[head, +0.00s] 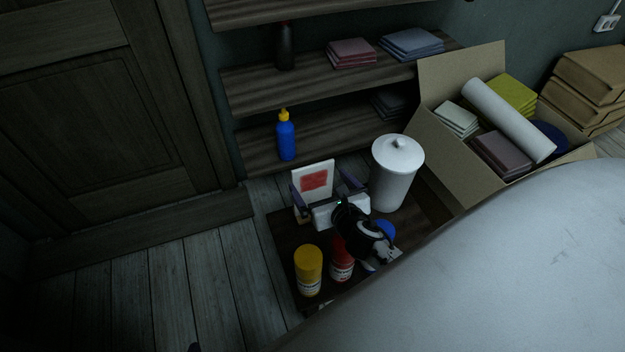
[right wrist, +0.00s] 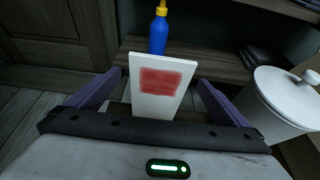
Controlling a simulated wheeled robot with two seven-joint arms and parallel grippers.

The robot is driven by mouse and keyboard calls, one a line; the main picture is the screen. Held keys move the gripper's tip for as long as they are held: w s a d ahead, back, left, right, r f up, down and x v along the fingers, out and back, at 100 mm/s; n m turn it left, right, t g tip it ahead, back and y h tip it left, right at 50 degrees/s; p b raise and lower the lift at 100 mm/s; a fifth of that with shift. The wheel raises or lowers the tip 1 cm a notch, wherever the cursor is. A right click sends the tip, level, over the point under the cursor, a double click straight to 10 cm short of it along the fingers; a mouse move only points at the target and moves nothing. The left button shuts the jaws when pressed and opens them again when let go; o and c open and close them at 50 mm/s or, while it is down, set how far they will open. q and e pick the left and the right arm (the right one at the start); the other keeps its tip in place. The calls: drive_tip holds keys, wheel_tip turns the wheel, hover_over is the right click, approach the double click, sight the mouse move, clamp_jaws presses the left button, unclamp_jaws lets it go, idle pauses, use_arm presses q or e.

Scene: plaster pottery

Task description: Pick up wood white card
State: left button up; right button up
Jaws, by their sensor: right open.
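The white card (head: 314,179) stands upright with a red patch on its face, at the back of the low dark wooden surface. It also shows in the right wrist view (right wrist: 158,88), tilted slightly in the picture. My right gripper (head: 321,187) is open, with its purple fingers on either side of the card. In the right wrist view, gaps show between the card and both fingers. The card's lower edge is hidden behind the gripper body. My left gripper is not in view.
A white lidded canister (head: 393,176) stands close to the right of the gripper. Yellow (head: 308,271) and red (head: 342,264) jars stand in front. A blue bottle (head: 286,138) is on the shelf behind. An open cardboard box (head: 448,162) is at right.

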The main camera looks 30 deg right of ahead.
sight(313, 172)
drive_tip(key=b+x, duration=0.2)
drive_tip(key=x, duration=0.4)
drive_tip(key=shift+w+d+r, duration=0.1)
drive_tip(key=shift+w+d, duration=0.1)
drive_tip(key=shift+w, duration=0.1)
drive_tip(key=shift+c, duration=0.4)
drive_tip(key=c, duration=1.1)
drive_tip(key=shift+r, duration=0.15)
drive_tip(key=shift+c, duration=0.6)
